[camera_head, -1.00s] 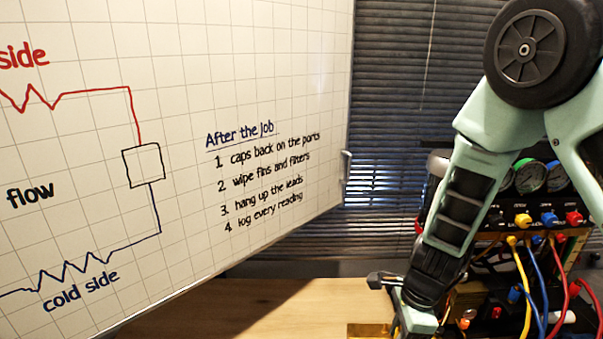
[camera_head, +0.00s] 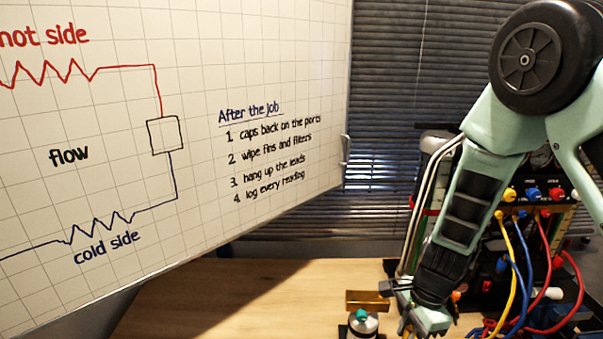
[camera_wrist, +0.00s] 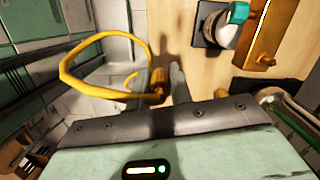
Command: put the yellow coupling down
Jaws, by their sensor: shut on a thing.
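The yellow coupling (camera_wrist: 158,79) is in the wrist view, at the end of a looped yellow hose (camera_wrist: 82,55). My gripper (camera_wrist: 168,84) is shut on the coupling, and a grey finger stands against its right side. The pale wooden bench top lies beyond it. In the head view my gripper (camera_head: 408,325) is low at the right, by the bench's near part, cut by the lower edge. The coupling cannot be made out there.
A brass block (camera_head: 368,300) and a white cylinder with a teal cap (camera_head: 363,322) stand left of my gripper. The gauge rig (camera_head: 535,190), with yellow, blue and red hoses, is at the right. The bench (camera_head: 270,290) is clear at the left. A whiteboard (camera_head: 200,60) stands behind.

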